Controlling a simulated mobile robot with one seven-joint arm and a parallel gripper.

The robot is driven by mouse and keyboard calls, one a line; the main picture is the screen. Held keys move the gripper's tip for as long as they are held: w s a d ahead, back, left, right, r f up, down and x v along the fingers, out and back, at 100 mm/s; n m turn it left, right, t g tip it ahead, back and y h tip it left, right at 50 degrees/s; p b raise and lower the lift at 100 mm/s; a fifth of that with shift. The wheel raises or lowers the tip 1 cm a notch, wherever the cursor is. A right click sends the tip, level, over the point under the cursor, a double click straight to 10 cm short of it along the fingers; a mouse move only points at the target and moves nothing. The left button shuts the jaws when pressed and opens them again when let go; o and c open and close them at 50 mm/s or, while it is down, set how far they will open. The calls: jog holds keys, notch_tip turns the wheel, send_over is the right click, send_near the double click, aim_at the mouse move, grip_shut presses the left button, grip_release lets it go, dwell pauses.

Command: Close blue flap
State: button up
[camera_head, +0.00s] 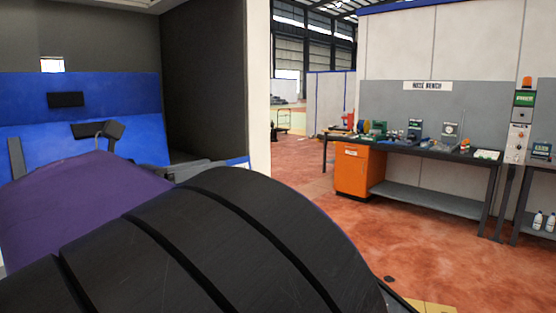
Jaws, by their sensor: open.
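Inside a dark housing at the left of the head view are two blue panels. The upper blue panel (120,95) stands upright and has a black handle (66,99). The lower blue panel (45,142) looks tilted and has a dark handle (88,130); it may be the blue flap, but I cannot tell for sure. A purple rounded shape (75,205) hides its lower part. My gripper is not recognisable in this view.
A large black ribbed curved shape (230,245) fills the foreground and hides much of the area below the panels. A workbench (430,148) with an orange cabinet (357,172) stands far right. Open reddish floor (400,235) lies before it.

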jog(key=x, duration=0.6)
jog(key=shift+w+d, duration=0.2)
jog(key=shift+w, duration=0.1)
grip_shut()
